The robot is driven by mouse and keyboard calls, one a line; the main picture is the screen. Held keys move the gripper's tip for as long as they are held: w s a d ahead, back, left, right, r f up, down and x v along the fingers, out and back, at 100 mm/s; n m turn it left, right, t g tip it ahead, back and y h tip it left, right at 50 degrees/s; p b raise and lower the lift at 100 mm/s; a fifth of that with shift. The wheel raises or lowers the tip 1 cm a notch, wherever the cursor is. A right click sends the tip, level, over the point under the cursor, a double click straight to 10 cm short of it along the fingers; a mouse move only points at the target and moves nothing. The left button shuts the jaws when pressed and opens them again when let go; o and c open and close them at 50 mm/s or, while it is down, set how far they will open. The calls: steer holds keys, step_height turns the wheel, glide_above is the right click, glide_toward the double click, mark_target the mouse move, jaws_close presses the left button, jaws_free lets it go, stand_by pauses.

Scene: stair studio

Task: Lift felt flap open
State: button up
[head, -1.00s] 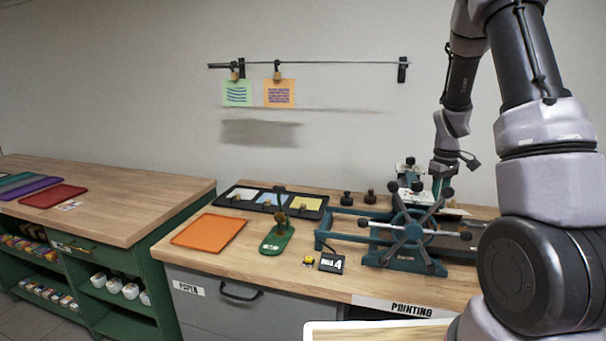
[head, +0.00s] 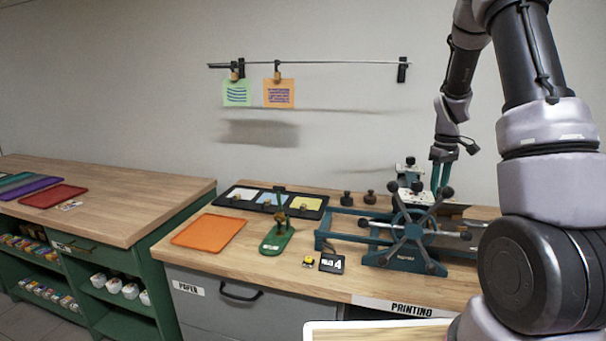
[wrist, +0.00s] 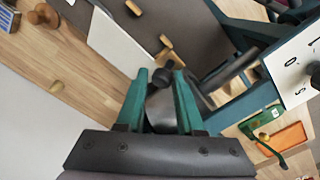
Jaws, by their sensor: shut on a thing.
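The printing press (head: 405,235) with its teal frame and spoked wheel stands on the right bench. My gripper (head: 441,178), with green fingers, is behind the wheel at the press bed. In the wrist view my gripper (wrist: 164,82) has its fingers on either side of a grey piece with a dark knob-like end, which I take as part of the felt flap. A broad dark grey sheet, likely the felt flap (wrist: 195,30), spreads beyond the fingertips, with a white sheet (wrist: 120,45) beside it. In the head view the wheel and arm hide most of the flap.
An orange tray (head: 208,231), a green stand (head: 277,238) and a small black number display (head: 332,263) lie left of the press. The wheel's spokes stick out in front of my gripper.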

steer(key=shift+w+d+r, duration=0.3)
steer(key=shift+w+r, duration=0.1)
steer(key=shift+w, duration=0.2)
steer(key=shift+w+d+r, duration=0.3)
steer(key=shift+w+r, duration=0.05)
steer(key=shift+w, duration=0.25)
steer(key=shift+c, duration=0.2)
steer(key=shift+w+d+r, duration=0.1)
steer(key=shift+w+r, duration=0.05)
steer(key=shift+w, duration=0.25)
steer(key=shift+w+d+r, duration=0.1)
steer(key=shift+w+r, duration=0.05)
steer(key=shift+w, duration=0.25)
steer(key=shift+c, duration=0.2)
steer(key=shift+w+d+r, duration=0.15)
steer(key=shift+w+d, duration=0.1)
steer(key=shift+w, duration=0.5)
steer(key=shift+w+d+r, duration=0.1)
steer(key=shift+w+d, duration=0.15)
steer(key=shift+w, duration=0.5)
steer(key=o, duration=1.3)
steer(key=shift+a, duration=0.1)
